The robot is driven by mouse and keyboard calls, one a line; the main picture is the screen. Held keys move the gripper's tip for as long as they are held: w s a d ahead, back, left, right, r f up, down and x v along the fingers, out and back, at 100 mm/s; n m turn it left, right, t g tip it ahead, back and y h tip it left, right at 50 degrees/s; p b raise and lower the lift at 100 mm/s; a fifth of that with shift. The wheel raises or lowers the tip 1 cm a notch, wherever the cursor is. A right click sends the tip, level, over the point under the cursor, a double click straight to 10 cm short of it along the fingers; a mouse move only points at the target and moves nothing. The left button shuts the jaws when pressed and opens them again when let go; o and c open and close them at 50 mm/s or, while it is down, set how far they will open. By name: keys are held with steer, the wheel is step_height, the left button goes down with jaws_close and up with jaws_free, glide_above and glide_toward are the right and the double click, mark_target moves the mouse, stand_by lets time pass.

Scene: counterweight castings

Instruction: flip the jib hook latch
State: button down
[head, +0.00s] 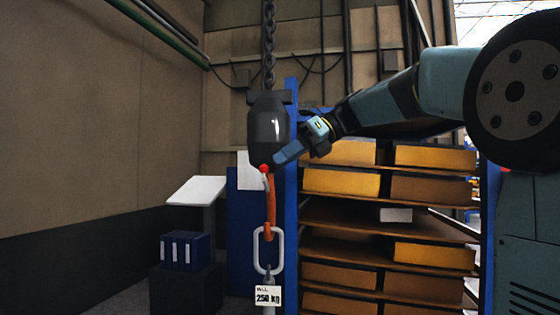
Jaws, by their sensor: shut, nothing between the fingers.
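The jib hook hangs from a chain (269,45) in the head view. It has a dark grey block (268,128) and an orange hook (271,210) below it. A small red knob (264,168) with a short pale stem, apparently the latch, sits at the top of the hook. A grey oval link (268,250) hangs in the hook. My gripper (280,158) comes in from the right with its fingers shut. Its tips are close to the red knob, just above and right of it. I cannot tell whether they touch. The fingers hide part of the block's lower right edge.
A tag (268,296) reading 250 kg hangs under the link. A rack (400,212) with several yellow and brown castings stands behind. A white slanted panel (196,190) and blue binders (185,250) are at the left. The space left of the hook looks clear.

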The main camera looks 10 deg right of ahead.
steer(key=shift+x, duration=0.75)
steer(key=shift+s, duration=0.15)
